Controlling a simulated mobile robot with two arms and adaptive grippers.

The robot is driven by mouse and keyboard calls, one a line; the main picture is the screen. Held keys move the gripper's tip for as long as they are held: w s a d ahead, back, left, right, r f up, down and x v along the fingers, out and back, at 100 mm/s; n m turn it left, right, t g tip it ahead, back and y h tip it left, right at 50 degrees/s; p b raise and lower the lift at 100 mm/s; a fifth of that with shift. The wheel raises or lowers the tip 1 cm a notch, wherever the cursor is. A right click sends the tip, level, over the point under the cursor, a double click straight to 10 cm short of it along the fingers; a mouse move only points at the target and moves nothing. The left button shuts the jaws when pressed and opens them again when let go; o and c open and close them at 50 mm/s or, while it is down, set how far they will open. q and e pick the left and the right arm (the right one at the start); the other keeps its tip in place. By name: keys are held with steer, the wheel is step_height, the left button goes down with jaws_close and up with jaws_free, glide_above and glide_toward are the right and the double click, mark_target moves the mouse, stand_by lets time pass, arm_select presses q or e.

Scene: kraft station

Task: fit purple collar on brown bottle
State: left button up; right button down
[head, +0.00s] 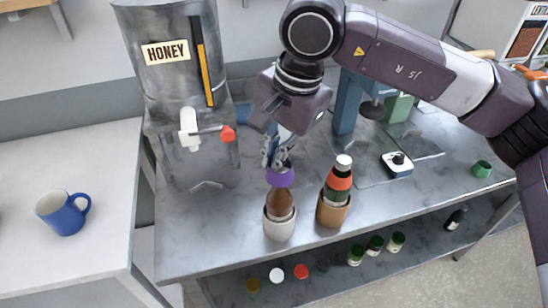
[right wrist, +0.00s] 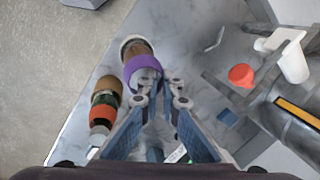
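The purple collar (head: 280,176) sits at the top of the brown bottle (head: 280,203), seemingly around its neck. The bottle stands upright in a pale round holder (head: 279,229) near the counter's front edge. My right gripper (head: 274,156) is just above the collar, pointing down. In the right wrist view, the fingertips (right wrist: 162,90) are spread apart with nothing between them. The collar (right wrist: 143,69) lies just beyond the left-hand fingertip there; I cannot tell whether they touch. The collar hides the bottle's top. My left gripper is not in view.
A bottle with an orange collar (head: 339,180) stands in a brown holder (head: 332,212) close on the right. A honey dispenser (head: 175,75) with a red-tipped lever (head: 228,134) is at the left. A blue mug (head: 62,213) stands on the left counter. Several jars are on the lower shelf.

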steer(key=shift+f, duration=0.15)
stand_by(0.4)
steer(key=c, duration=2.1)
jaws_free()
steer(key=shift+o, duration=0.6)
steer(key=o, duration=0.5)
steer(key=shift+r, duration=0.25)
steer(key=shift+p+v, duration=0.4)
steer(key=shift+v, duration=0.7)
steer(key=shift+w+a+r, duration=0.1)
steer(key=shift+a+r, duration=0.1)
steer(key=shift+r, duration=0.05)
